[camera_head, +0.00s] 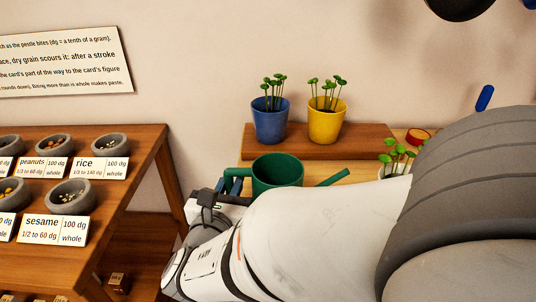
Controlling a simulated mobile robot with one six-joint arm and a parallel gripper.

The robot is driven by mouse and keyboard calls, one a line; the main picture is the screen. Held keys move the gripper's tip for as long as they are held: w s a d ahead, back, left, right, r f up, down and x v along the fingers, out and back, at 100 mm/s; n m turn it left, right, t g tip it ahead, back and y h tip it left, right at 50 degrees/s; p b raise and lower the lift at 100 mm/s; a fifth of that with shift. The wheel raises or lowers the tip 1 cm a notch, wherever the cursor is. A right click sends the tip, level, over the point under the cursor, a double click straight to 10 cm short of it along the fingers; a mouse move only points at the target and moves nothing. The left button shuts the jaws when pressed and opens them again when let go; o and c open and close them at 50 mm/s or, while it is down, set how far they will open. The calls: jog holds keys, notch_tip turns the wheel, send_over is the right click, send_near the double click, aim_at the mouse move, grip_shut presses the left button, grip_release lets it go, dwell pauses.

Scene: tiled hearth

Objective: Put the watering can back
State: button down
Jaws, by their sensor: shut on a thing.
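The green watering can (277,172) stands near the middle of the picture, with its spout pointing right and its handle on the left. My gripper (232,186) is at the handle side and is shut on the watering can's handle. My white arm comes in from the right and covers the can's lower part, so I cannot tell whether its base touches a surface. Behind it, a blue pot (271,121) and a yellow pot (326,122), both with green seedlings, stand on a raised wooden board (365,142).
Another seedling pot (396,168) is partly hidden behind my arm at the right, near a small red-rimmed round thing (417,136). At the left, a wooden table (140,150) holds several stone bowls with labels, including rice and sesame. A gap separates the two surfaces.

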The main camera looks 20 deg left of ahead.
jog(key=shift+f, duration=0.85)
jog(key=shift+f, duration=0.1)
jog(key=c, duration=1.4)
grip_release()
jog(key=shift+r, duration=0.25)
jog(key=s, duration=0.4)
jog(key=s+d, duration=0.1)
jog(key=s, duration=0.3)
jog(key=s+p, duration=0.1)
jog(key=s, duration=0.3)
jog(key=shift+d+f, duration=0.15)
jog(key=shift+d, duration=0.05)
